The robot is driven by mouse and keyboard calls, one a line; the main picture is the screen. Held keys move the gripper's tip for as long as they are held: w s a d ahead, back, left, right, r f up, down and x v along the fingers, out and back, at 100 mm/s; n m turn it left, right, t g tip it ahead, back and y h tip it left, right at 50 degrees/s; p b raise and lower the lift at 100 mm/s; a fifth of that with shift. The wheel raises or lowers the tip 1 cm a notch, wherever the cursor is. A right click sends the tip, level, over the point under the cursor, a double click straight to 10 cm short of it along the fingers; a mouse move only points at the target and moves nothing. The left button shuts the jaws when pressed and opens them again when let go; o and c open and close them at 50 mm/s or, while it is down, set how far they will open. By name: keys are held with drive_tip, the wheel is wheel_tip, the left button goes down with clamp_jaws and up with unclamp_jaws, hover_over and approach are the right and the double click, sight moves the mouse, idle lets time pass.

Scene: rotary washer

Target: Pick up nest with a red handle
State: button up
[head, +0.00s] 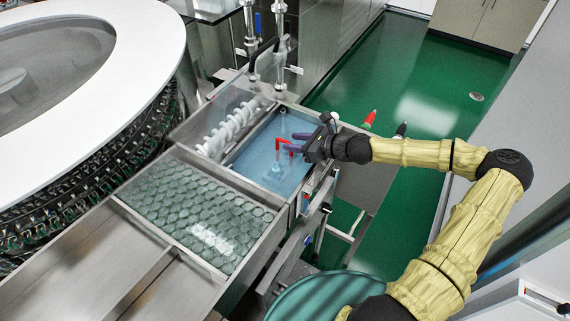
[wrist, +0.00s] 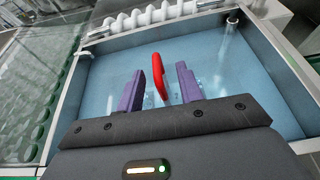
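The nest's red handle (wrist: 158,75) stands up over a blue-bottomed basin (wrist: 103,80) in the wrist view. In the head view the red handle (head: 283,146) shows just left of my fingers, with a clear, glassy nest part (head: 273,172) below it. My gripper (wrist: 162,85) is open, with one purple finger on each side of the handle and gaps visible between. In the head view my gripper (head: 293,144) reaches over the basin from the right. The lower part of the nest is partly hidden by my gripper in the wrist view.
A tray of several round glass pieces (head: 200,212) lies left of the basin. A white spiral screw (head: 228,130) runs along the basin's far-left side. The basin has raised metal rims. A large round machine (head: 150,60) stands at left; green floor lies beyond.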

sight(283, 140)
drive_tip(key=b+x, duration=0.1)
drive_tip(key=x, duration=0.3)
drive_tip(key=shift+s+a+f+b, duration=0.15)
drive_tip(key=shift+a+b, duration=0.2)
drive_tip(key=shift+b, duration=0.05)
drive_tip(key=shift+d, duration=0.2)
drive_tip(key=shift+a, duration=0.1)
clamp_jaws()
